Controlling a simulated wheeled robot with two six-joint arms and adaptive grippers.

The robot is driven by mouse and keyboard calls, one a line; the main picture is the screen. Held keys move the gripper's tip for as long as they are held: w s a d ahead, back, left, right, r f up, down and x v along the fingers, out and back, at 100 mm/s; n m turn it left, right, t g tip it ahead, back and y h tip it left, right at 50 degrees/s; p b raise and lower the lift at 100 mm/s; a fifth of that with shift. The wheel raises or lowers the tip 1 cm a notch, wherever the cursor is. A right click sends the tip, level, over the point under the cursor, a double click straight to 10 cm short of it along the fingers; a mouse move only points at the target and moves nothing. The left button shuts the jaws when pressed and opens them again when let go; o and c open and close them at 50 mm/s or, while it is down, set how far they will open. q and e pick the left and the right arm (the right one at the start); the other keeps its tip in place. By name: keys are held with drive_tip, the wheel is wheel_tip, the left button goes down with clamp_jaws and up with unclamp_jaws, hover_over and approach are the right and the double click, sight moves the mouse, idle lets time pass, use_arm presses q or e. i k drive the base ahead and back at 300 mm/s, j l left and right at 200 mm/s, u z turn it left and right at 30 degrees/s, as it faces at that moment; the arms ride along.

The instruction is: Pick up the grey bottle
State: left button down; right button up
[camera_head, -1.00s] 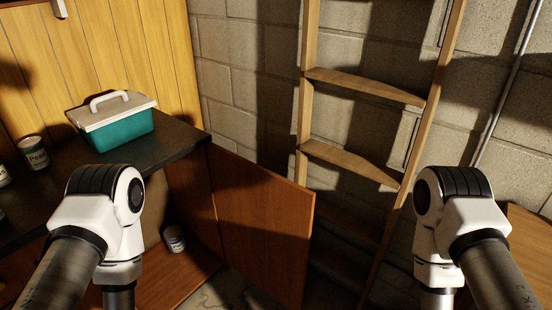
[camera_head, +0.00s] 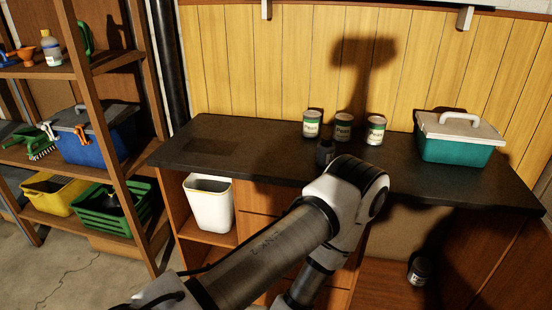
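A grey bottle (camera_head: 51,48) with a pale label and a yellowish top stands upright on the upper board of the wooden shelf, at the far left. My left arm comes in from the lower left and bends in front of the workbench, then runs down out of the picture. Its gripper is outside the view, and nothing of it shows near the bottle. My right gripper is also outside the view.
A blue toolbox (camera_head: 95,140), a yellow bin (camera_head: 52,194) and a green crate (camera_head: 103,213) sit lower on the shelf. The black workbench top (camera_head: 235,140) holds several cans and a teal box (camera_head: 455,148). A white bin (camera_head: 208,204) stands below. Floor shows at lower left.

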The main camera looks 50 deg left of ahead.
sight(325, 156)
drive_tip(key=u, duration=1.2)
